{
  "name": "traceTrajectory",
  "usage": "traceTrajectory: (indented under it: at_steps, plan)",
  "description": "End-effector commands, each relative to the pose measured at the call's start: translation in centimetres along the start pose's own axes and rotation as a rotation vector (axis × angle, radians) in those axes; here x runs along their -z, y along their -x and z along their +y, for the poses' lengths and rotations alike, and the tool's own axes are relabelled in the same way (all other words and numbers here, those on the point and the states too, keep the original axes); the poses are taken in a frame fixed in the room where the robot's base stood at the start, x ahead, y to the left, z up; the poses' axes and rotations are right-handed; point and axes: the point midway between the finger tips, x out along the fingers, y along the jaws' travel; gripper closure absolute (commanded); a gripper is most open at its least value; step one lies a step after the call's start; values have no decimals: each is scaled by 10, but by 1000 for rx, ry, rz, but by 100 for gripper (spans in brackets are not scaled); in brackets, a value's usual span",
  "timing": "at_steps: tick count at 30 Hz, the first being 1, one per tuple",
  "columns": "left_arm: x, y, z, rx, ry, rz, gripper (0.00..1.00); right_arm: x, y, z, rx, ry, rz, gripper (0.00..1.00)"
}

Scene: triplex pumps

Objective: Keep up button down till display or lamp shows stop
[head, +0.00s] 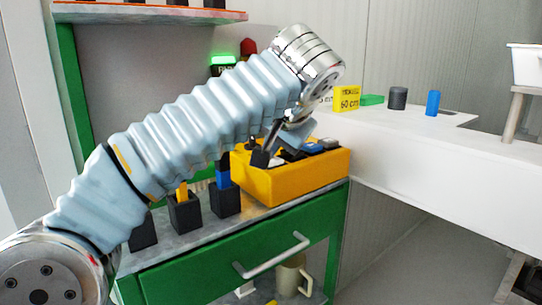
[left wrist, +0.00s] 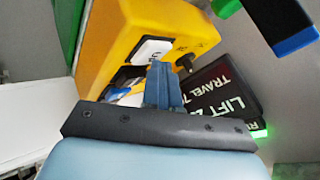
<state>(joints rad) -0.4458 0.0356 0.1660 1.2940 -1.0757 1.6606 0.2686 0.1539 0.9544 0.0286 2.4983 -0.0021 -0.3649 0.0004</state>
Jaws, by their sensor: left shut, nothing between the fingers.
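A yellow control box (head: 285,188) stands on the grey bench top; it fills the upper middle of the left wrist view (left wrist: 120,32). It carries a white push button with dark lettering (left wrist: 152,50), only partly readable. My left gripper (left wrist: 161,66) is shut and empty, its blue fingertips at the near edge of this button. I cannot tell whether they press it. In the head view my arm and wrist cover much of the box top. A dark sign (left wrist: 225,88) reads "LIFT" and "TRAVEL". A green lit lamp (head: 222,60) shows behind my arm. My right gripper is out of view.
A dark red lamp (head: 248,47) is beside the green one. Black holders (head: 185,214) with coloured pieces stand left of the box. A yellow "60 cm" sign (head: 348,98), a dark cylinder (head: 397,98) and a blue cylinder (head: 433,103) stand on the white counter (head: 440,150).

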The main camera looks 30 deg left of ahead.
Motion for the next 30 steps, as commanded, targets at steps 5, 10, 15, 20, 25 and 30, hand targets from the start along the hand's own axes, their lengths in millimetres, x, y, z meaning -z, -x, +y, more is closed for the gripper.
traceTrajectory:
  at_steps: [5, 10, 15, 20, 25, 30]
  plan:
    - [0, 0, 0, 0, -1, -1, 100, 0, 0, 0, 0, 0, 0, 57]
    - [0, 0, 0, 0, -1, -1, 100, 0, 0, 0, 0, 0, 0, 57]
    - [0, 0, 0, 0, -1, -1, 100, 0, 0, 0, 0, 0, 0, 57]
    - [0, 0, 0, 0, -1, -1, 100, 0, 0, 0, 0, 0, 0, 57]
    - [1, 1, 0, 0, -1, -1, 100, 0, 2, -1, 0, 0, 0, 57]
    - [5, 7, -5, 0, -1, -1, 100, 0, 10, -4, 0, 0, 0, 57]
